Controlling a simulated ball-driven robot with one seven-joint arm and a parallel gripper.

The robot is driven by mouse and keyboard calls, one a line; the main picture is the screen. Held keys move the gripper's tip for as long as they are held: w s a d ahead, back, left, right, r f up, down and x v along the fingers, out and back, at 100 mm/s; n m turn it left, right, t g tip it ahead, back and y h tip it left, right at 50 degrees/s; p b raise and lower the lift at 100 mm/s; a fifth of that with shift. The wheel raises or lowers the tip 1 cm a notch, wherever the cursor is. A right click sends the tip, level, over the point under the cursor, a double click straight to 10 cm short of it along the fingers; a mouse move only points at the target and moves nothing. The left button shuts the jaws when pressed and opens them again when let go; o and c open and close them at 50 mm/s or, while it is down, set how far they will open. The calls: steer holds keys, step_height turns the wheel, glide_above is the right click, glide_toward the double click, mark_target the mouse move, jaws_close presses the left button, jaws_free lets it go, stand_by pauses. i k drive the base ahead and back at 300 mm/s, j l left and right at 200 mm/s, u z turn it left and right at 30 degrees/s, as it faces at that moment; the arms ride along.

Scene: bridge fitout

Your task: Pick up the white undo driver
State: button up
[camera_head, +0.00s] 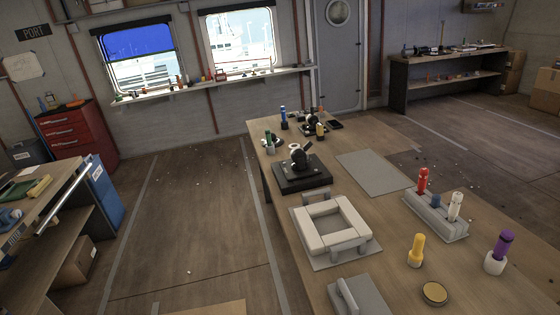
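A white driver (455,206) stands upright in a grey block-shaped rack (432,226) on the right part of the long wooden table (478,282). A red-handled driver (422,181) stands in the same rack at its far left end. A short blue piece (436,201) sits between them. Any marking on the white driver is too small to read. My gripper is not in view.
A yellow driver (416,250) and a purple driver (502,250) stand nearer in front of the rack. A round yellow-topped tin (434,293), a pale square frame (311,241) and a black device (301,172) also occupy the table. The floor left of the table is open.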

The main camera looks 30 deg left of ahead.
mark_target(456, 201)
steer(key=i+j+u, duration=0.1)
steer(key=i+j, duration=0.45)
steer(key=i+j+u, duration=0.15)
steer(key=i+j, duration=0.4)
steer(key=i+j+u, duration=0.1)
steer(key=i+j, duration=0.4)
steer(key=i+j+u, duration=0.1)
steer(key=i+j, duration=0.35)
steer(key=i, duration=0.2)
steer(key=z, duration=1.85)
steer(key=i+j+u, duration=0.2)
steer(key=i+u, duration=0.2)
steer(key=i, duration=0.05)
